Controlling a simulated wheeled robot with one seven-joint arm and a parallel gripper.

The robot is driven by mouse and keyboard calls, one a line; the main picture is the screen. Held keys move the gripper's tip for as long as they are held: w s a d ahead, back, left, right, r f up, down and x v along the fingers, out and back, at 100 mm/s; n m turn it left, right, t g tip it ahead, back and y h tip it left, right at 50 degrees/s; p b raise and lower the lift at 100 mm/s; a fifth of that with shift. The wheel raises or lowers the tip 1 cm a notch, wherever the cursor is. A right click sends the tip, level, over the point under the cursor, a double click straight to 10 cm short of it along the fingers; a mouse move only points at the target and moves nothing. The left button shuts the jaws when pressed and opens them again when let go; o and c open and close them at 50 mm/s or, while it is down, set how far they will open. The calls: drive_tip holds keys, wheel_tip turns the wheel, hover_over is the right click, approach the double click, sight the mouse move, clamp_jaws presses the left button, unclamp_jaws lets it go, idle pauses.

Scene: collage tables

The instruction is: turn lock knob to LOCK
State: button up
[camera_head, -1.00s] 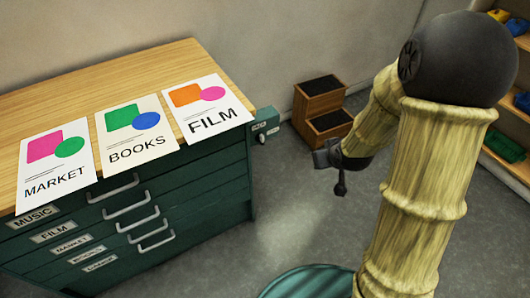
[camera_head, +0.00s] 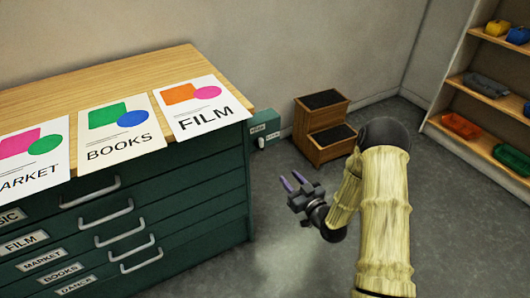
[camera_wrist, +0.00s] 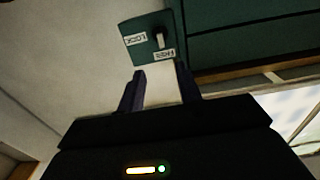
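The green lock box (camera_head: 264,129) sticks out from the right side of the flat-file cabinet, near its top. In the wrist view the lock box (camera_wrist: 144,48) carries a LOCK label (camera_wrist: 140,38) and a FREE label (camera_wrist: 165,55). The pale knob (camera_wrist: 160,37) is a short lever with one end close to the FREE label; it also shows small in the head view (camera_head: 262,142). My gripper (camera_head: 292,180) is open and empty, right of and below the box, apart from it. In the wrist view my gripper (camera_wrist: 161,78) has its fingers pointing towards the box.
The green cabinet (camera_head: 190,195) has several labelled drawers with handles, and three posters lie on its wooden top (camera_head: 120,65). A wooden step stool (camera_head: 322,150) stands behind by the wall. A shelf (camera_head: 470,90) with bins is at the right. Grey floor between is clear.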

sight(263, 146)
drive_tip(key=x, duration=1.7)
drive_tip(key=shift+w+a+b, duration=0.2)
drive_tip(key=shift+b, duration=0.1)
clamp_jaws()
